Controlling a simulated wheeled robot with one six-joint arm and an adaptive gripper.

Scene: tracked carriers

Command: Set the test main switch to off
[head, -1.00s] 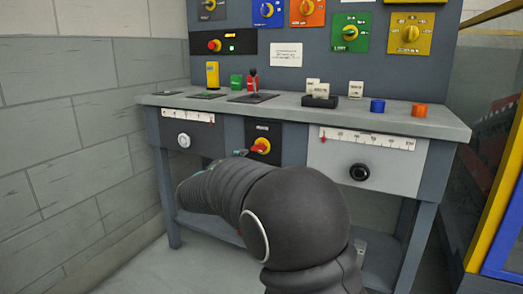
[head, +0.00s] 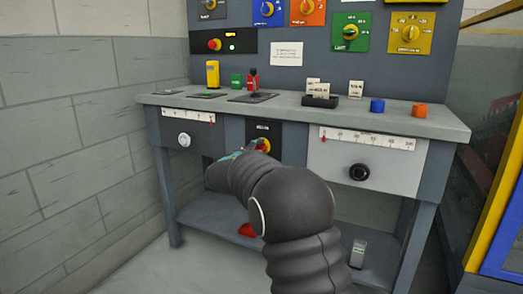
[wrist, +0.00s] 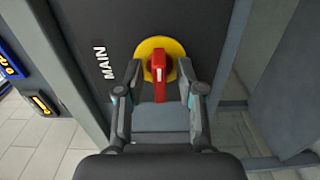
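The main switch (head: 265,144) is a red handle on a yellow disc, on a dark panel between two drawers below the bench top. In the wrist view its red handle (wrist: 159,72) runs from the yellow disc (wrist: 147,46) toward the bottom of the picture, with the label "MAIN" to its left. The label lies sideways there, so the handle lies level on the panel. My gripper (wrist: 158,80) is open, its two fingers on either side of the handle, with gaps visible on both sides. In the head view my arm hides part of the switch.
The grey bench (head: 215,106) carries small levers and blocks. Left of the switch is a drawer with a silver knob (head: 184,140); right is one with a black knob (head: 359,172). A block wall (head: 60,150) stands left. A red object (head: 247,230) lies on the lower shelf.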

